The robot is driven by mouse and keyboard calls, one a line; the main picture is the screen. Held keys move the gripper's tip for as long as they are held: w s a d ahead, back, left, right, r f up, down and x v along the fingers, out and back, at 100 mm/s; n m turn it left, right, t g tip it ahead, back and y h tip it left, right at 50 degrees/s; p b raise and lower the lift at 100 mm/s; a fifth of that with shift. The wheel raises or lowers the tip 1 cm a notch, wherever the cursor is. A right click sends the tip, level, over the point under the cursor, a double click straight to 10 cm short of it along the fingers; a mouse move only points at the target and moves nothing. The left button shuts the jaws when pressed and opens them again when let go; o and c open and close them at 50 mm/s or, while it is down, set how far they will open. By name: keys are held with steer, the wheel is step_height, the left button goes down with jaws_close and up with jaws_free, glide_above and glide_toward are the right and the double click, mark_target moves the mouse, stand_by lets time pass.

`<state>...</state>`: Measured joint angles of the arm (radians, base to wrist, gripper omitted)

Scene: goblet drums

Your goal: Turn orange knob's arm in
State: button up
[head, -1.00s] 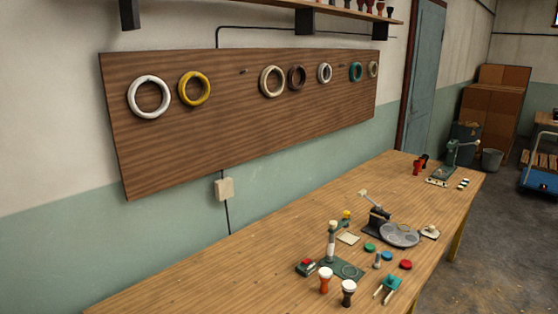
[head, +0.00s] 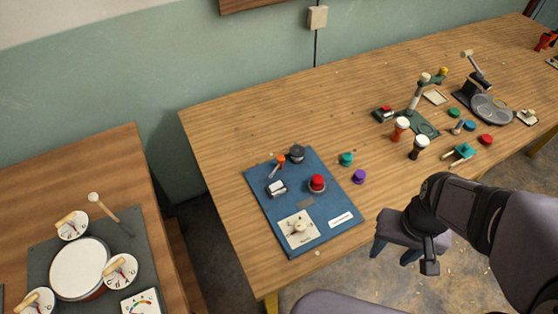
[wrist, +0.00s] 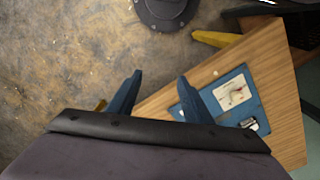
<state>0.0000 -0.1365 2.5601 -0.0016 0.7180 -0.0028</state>
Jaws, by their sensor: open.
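The orange knob (head: 279,163) with its short arm is at the upper left of the blue panel (head: 330,190) in the head view. The panel lies on the wooden table near its left end. My gripper (head: 395,254) is to the right of the panel, beyond the table's front edge, apart from the knob. In the wrist view my gripper (wrist: 160,75) has its two blue fingers spread with nothing between them. The blue panel (wrist: 212,104) shows there partly, right of the fingers; the orange knob is not visible in that view.
The panel also carries a black knob (head: 297,153), a red button (head: 317,183), a white switch (head: 276,188) and a dial plate (head: 299,229). Teal (head: 347,159) and purple (head: 359,177) pieces stand just right of it. A drum (head: 79,268) with dials is on the left table.

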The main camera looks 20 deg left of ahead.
steer(key=shift+c, duration=0.9)
